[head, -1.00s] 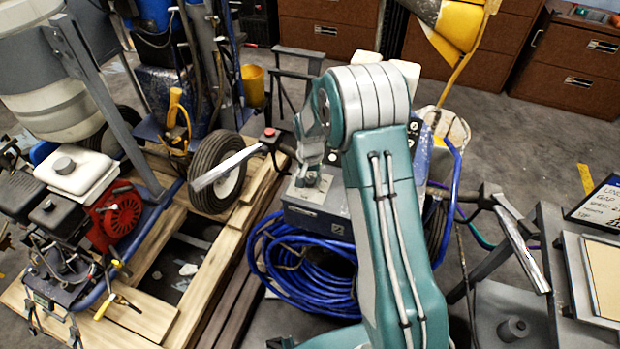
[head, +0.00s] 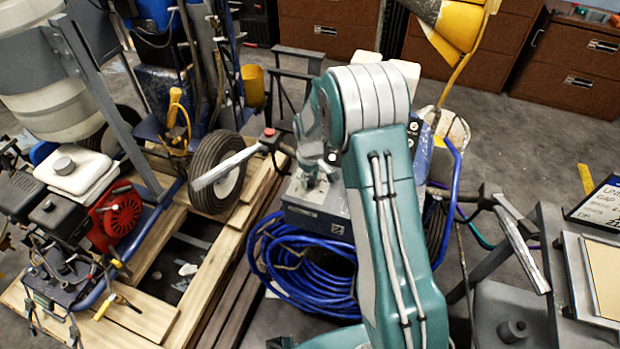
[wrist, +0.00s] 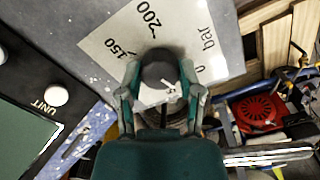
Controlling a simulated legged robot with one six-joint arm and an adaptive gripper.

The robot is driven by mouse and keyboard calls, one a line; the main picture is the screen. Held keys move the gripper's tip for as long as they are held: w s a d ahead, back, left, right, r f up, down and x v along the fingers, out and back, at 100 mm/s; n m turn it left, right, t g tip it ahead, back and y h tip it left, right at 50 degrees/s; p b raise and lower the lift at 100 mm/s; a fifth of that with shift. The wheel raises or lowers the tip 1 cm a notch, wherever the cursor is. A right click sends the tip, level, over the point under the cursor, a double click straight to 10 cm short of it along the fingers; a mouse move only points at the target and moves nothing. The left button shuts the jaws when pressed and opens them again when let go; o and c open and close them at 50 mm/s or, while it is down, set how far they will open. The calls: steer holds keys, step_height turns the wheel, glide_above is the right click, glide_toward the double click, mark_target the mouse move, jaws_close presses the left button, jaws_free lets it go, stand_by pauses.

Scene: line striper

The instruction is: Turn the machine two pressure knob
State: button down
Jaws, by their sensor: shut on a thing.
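The pressure knob (wrist: 160,68) is a dark round cap on a pale dial plate (wrist: 105,42) marked 150, 200 and bar, in the wrist view. My gripper (wrist: 160,80) has one finger on each side of the knob and is shut on it. The knob's pointer and lower part are partly hidden by the fingers. In the head view my gripper (head: 314,184) reaches down to the top of the grey-blue machine box (head: 318,218). The knob itself is hidden there by my wrist and gripper.
A coiled blue hose (head: 300,265) lies below the box. A bare metal handle bar (head: 226,168) is at left, another (head: 522,250) at right. A red engine (head: 118,212) stands at far left. A white button marked UNIT (wrist: 56,95) is left of the dial.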

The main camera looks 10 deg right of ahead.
mark_target(309, 179)
steer(key=n, duration=0.5)
steer(key=shift+w+n, duration=0.1)
steer(key=shift+n, duration=0.2)
stand_by(0.4)
steer(key=shift+c, duration=1.3)
jaws_free()
step_height(309, 179, up, 12)
steer(key=shift+a, duration=0.1)
